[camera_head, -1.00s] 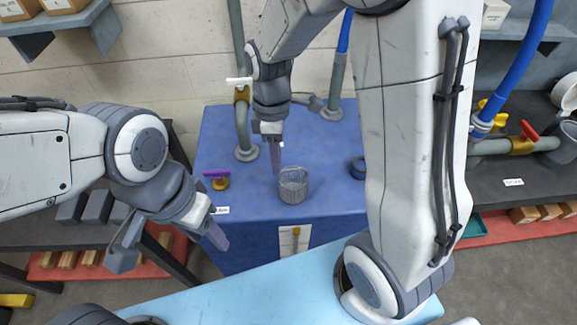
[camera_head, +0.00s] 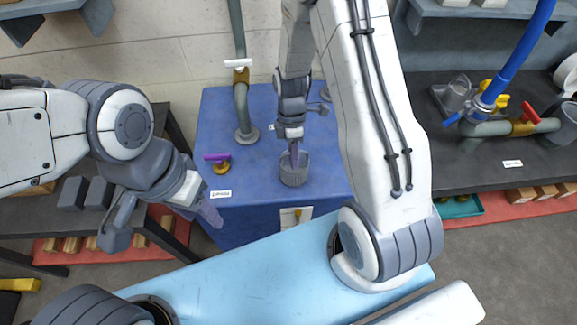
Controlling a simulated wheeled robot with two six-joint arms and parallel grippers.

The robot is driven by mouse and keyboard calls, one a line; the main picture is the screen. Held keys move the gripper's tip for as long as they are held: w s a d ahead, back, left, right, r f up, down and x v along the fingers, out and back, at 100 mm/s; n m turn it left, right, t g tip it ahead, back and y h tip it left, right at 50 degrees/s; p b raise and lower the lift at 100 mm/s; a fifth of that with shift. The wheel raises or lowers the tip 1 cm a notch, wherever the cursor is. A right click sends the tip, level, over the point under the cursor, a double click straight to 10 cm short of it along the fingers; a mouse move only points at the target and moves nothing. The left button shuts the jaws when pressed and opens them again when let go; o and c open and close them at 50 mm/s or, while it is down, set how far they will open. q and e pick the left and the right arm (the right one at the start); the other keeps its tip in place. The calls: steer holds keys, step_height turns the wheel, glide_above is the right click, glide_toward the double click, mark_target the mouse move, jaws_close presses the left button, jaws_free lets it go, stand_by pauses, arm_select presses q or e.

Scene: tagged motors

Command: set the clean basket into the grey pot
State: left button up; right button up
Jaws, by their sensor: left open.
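A grey, mesh-looking basket (camera_head: 294,177) stands upright on the blue table. My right gripper (camera_head: 294,158) points down, with its purple-grey fingers at the basket's opening. They overlap its rim, and the view is too edge-on to tell whether they hold its wall. My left gripper (camera_head: 209,214) is open and empty, left of the blue table and nearer to me, clear of the basket. A dark grey pot-like vessel (camera_head: 558,132) stands at the far right edge, partly cut off; I cannot be sure that it is the grey pot.
The blue table (camera_head: 230,110) also bears a purple-handled valve (camera_head: 217,158) and an upright pipe (camera_head: 242,105). On the dark bench (camera_head: 450,150) to the right are a see-through vessel (camera_head: 457,93), a red-handled valve (camera_head: 529,113) and a blue hose (camera_head: 520,55).

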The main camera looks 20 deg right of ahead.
steer(key=shift+s+f, duration=0.2)
steer(key=shift+f, duration=0.6)
steer(key=shift+a, duration=0.1)
jaws_close()
stand_by(0.7)
